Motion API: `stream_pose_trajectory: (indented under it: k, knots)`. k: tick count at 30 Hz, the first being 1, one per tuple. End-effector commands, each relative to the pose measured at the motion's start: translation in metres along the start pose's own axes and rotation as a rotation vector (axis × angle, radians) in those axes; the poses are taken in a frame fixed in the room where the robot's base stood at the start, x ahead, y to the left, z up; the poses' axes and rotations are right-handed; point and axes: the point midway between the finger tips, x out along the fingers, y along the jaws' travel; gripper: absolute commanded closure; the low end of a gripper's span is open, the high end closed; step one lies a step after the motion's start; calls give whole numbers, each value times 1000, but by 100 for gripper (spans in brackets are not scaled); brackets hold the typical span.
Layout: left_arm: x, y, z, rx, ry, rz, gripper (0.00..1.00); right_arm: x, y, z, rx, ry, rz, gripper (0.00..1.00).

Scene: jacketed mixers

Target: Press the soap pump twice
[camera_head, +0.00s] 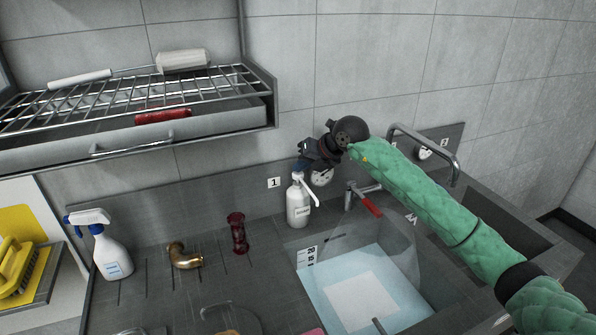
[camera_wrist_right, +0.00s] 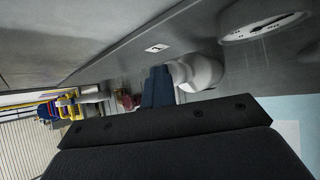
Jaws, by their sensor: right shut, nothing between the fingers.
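The soap pump (camera_head: 298,206) is a white bottle with a white pump head and a small label. It stands upright on the grey counter at the sink's back left corner, its nozzle pointing right and down. My right gripper (camera_head: 303,166) is shut and empty, its dark blue fingers just above the pump head. I cannot tell whether they touch it. In the right wrist view the shut fingers (camera_wrist_right: 157,88) show beside the white pump (camera_wrist_right: 201,72), partly covering it. My left gripper is not in view.
A red-handled tap (camera_head: 368,203) and a round gauge (camera_head: 321,177) are right of the pump. The sink (camera_head: 352,285) lies in front. A red glass piece (camera_head: 238,234), brass elbow (camera_head: 185,256) and spray bottle (camera_head: 110,250) stand left. A wire rack (camera_head: 140,92) hangs upper left.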

Motion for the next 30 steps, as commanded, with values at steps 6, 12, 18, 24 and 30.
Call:
stream_pose_trajectory:
  k: [6, 12, 18, 24, 30]
  knots:
    - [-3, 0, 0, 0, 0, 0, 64, -8, 5, 6, 0, -1, 0, 100]
    - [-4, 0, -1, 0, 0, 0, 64, -13, 9, 10, 0, -1, 0, 100]
    - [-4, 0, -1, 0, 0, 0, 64, -13, 10, 10, 0, -1, 1, 100]
    - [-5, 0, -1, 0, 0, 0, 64, -15, 11, 12, 0, -1, 1, 100]
    - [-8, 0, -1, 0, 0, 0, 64, -25, 18, 19, 0, -2, 1, 100]
